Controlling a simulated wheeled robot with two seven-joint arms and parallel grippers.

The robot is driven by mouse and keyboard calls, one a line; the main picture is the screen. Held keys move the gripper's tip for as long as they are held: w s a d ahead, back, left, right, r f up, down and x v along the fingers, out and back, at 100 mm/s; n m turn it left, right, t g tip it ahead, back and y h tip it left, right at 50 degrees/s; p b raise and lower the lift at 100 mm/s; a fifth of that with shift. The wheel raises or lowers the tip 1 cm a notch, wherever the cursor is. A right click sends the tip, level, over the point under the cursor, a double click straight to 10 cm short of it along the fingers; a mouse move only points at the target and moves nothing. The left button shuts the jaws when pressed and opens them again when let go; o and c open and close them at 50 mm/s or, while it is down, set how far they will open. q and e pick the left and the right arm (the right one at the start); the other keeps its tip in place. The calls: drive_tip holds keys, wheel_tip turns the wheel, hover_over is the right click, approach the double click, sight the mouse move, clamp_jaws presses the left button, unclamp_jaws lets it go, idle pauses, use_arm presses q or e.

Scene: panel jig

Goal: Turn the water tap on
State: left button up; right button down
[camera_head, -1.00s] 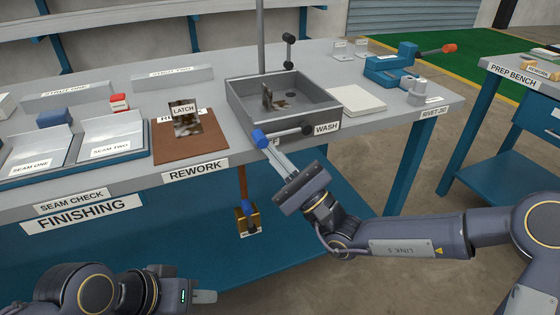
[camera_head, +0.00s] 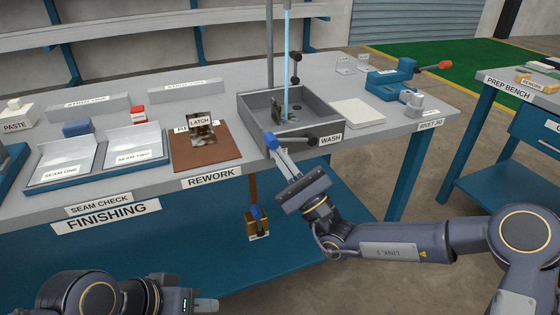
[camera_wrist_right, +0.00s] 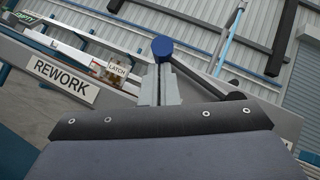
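The grey wash basin (camera_head: 251,121) stands on the bench with a WASH label on its front. A light blue stream of water (camera_head: 287,60) falls into it; it also shows in the right wrist view (camera_wrist_right: 225,45). A dark tap lever (camera_head: 296,144) runs along the basin front, with a blue knob (camera_head: 271,140) at its left end; the knob also shows in the right wrist view (camera_wrist_right: 162,47). My right gripper (camera_head: 277,152) has its fingers together, tips at the knob; I cannot tell whether they touch it. My left gripper (camera_head: 207,305) is low at the front, partly hidden.
A dark block (camera_head: 277,108) stands inside the basin. A white pad (camera_head: 358,113) lies right of the basin, and a blue riveting jig (camera_head: 392,82) stands beyond it. A brown rework mat (camera_head: 207,165) with a latch sign lies to the left.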

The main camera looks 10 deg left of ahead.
wheel_tip(320, 180, up, 2)
drive_tip(key=shift+s+a+r+m+p, duration=0.15)
drive_tip(key=shift+m+p, duration=0.15)
drive_tip(key=shift+p, duration=0.75)
drive_tip(key=r+m+t+h+p, duration=0.1)
drive_tip(key=m+t+h+p, duration=0.1)
drive_tip(key=m+t, duration=0.1)
drive_tip(key=r+m+t+h+p, duration=0.1)
drive_tip(key=m+t+h+p, duration=0.1)
drive_tip(key=m, duration=0.3)
drive_tip(key=r+m+t+h+p, duration=0.1)
drive_tip(key=m+t+h+p, duration=0.2)
drive_tip(key=m+t, duration=0.1)
drive_tip(key=shift+w+d+r+p, duration=0.25)
drive_tip(key=shift+d+r+p, duration=0.1)
drive_tip(key=shift+w+d+r+m+t+h+p, duration=0.2)
drive_tip(key=shift+w+d+r+p, duration=0.3)
drive_tip(key=shift+p, duration=1.5)
drive_tip(key=shift+w+d+r+m+t+h+p, duration=0.2)
drive_tip(key=shift+d+r+p, duration=0.5)
drive_tip(key=shift+p, duration=1.25)
drive_tip(key=shift+w, duration=0.15)
drive_tip(key=shift+f, duration=0.15)
